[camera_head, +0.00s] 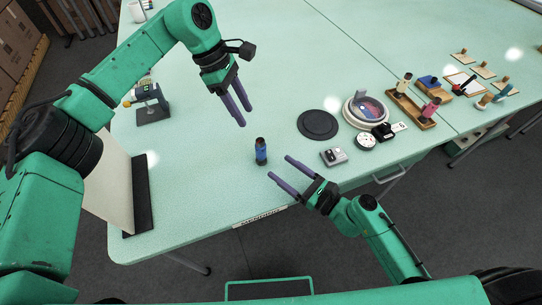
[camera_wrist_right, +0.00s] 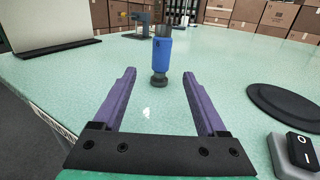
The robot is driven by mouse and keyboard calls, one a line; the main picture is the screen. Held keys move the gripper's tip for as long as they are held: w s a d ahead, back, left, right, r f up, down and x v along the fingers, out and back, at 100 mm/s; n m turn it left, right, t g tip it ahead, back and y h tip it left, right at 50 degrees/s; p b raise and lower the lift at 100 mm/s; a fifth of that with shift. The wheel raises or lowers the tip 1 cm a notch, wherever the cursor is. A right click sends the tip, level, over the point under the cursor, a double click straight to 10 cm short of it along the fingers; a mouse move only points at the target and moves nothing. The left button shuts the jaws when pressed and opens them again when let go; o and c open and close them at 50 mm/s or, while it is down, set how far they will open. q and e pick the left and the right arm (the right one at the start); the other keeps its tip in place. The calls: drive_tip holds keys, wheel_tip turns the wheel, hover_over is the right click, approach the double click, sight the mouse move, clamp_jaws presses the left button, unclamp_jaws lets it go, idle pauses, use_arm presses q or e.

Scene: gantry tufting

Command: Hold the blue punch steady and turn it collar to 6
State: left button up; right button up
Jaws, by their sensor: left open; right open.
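The blue punch (camera_head: 261,151) stands upright on the pale green table near its front edge, with a dark top and a dark foot. It also shows in the right wrist view (camera_wrist_right: 162,55), beyond the fingertips and between them. Any number on its collar is too small to read. My left gripper (camera_head: 238,109) is open and empty, above and behind the punch in the head view. My right gripper (camera_head: 279,167) is open and low over the table, its fingers pointing at the punch without touching it. In the right wrist view the purple fingers (camera_wrist_right: 161,100) are wide apart.
A grey switch box (camera_head: 334,156) and a black round pad (camera_head: 318,125) lie right of the punch. A round hoop (camera_head: 366,111) and wooden trays (camera_head: 411,108) are farther right. A white panel (camera_head: 108,185) stands at left. The table around the punch is clear.

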sight(260, 152)
drive_tip(key=x, duration=1.2)
drive_tip(key=shift+w+a+f, duration=0.1)
drive_tip(key=shift+w, duration=0.2)
